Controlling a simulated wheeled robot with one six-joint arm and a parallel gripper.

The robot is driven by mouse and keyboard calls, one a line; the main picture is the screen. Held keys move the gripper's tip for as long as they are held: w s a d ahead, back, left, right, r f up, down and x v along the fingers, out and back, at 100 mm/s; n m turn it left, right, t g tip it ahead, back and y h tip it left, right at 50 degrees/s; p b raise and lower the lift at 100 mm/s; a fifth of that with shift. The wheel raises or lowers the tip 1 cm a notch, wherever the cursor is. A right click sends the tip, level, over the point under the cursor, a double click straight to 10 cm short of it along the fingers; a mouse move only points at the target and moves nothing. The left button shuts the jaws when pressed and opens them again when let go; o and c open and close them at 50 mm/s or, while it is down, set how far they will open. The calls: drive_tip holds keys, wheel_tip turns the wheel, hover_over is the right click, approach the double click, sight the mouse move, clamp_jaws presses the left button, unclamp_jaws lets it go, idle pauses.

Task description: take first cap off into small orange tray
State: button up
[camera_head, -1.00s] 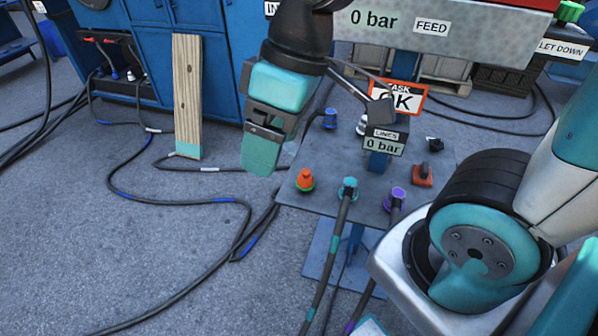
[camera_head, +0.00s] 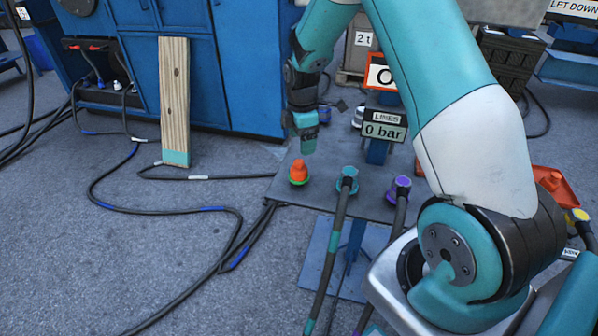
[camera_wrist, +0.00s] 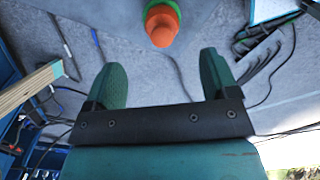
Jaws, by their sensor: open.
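An orange cap (camera_head: 299,170) stands upright on a green ring at the left front of the grey plate (camera_head: 265,187). My gripper (camera_head: 307,150) is in the air above and just behind the cap, fingers pointing down. In the wrist view the orange cap (camera_wrist: 161,28) shows at the top, beyond the two green fingertips (camera_wrist: 163,72) and between their lines. The fingers are apart with nothing between them.
Two hoses with a teal connector (camera_head: 347,175) and a purple connector (camera_head: 402,186) rise beside the cap. The LINES gauge box (camera_head: 385,128) stands behind. A wooden plank (camera_head: 174,100) leans on the blue cabinet (camera_head: 245,75). Cables lie on the floor at left.

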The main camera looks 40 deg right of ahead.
sight(300, 161)
drive_tip(key=f, duration=1)
drive_tip(key=shift+a+f, duration=0.2)
drive_tip(key=c, duration=1.1)
drive_tip(key=shift+o, duration=0.2)
drive_tip(key=shift+r, duration=0.15)
